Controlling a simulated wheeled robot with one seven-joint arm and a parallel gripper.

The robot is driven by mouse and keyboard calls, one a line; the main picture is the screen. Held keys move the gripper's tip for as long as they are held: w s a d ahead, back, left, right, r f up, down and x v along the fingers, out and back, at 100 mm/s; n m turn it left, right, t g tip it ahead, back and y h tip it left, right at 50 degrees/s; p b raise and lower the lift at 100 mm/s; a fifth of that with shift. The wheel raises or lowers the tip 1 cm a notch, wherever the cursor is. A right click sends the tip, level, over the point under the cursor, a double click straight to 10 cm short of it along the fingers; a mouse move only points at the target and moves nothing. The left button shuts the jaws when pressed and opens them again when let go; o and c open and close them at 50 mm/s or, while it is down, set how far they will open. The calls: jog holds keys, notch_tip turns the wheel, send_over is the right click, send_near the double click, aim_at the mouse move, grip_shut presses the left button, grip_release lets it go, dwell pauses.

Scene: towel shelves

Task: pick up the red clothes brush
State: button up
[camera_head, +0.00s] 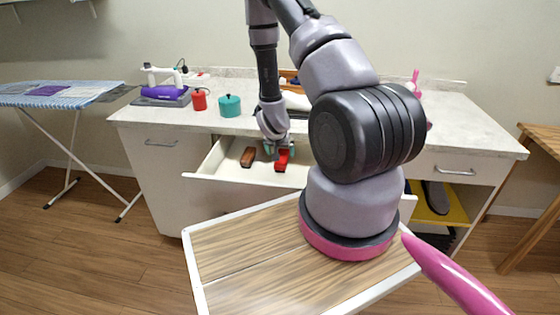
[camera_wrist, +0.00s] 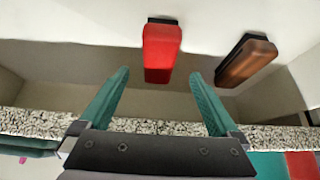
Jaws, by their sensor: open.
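The red clothes brush (camera_head: 282,160) lies in the open drawer (camera_head: 225,177) of the counter, towards the middle. In the wrist view the red brush (camera_wrist: 161,50) shows beyond and roughly between my fingertips, with a dark edge at its far end. My gripper (camera_head: 271,150) is open above the drawer, close to the brush. In the wrist view my gripper (camera_wrist: 158,75) has its two teal fingers spread wide with nothing between them. I cannot tell the exact height of the fingers above the brush.
A brown wooden brush (camera_head: 248,157) lies in the drawer beside the red one. The counter edge (camera_wrist: 40,122) runs close behind my fingers.

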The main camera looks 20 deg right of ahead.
aim_at(282, 156)
jog(key=x, duration=0.7)
jog(key=shift+d+r, duration=0.15)
jog(key=c, duration=1.5)
jog(key=shift+w+r, duration=0.1)
jog(key=shift+r, duration=0.1)
jog(key=shift+r, duration=0.25)
jog(key=r, duration=0.3)
jog(key=shift+s+d, duration=0.25)
jog(key=shift+d, duration=0.05)
jog(key=s+d, duration=0.3)
jog(key=d, duration=0.1)
jog(key=s+d, duration=0.8)
jog(key=d, duration=0.1)
jog(key=shift+s+f, duration=0.15)
jog(key=shift+s, duration=0.05)
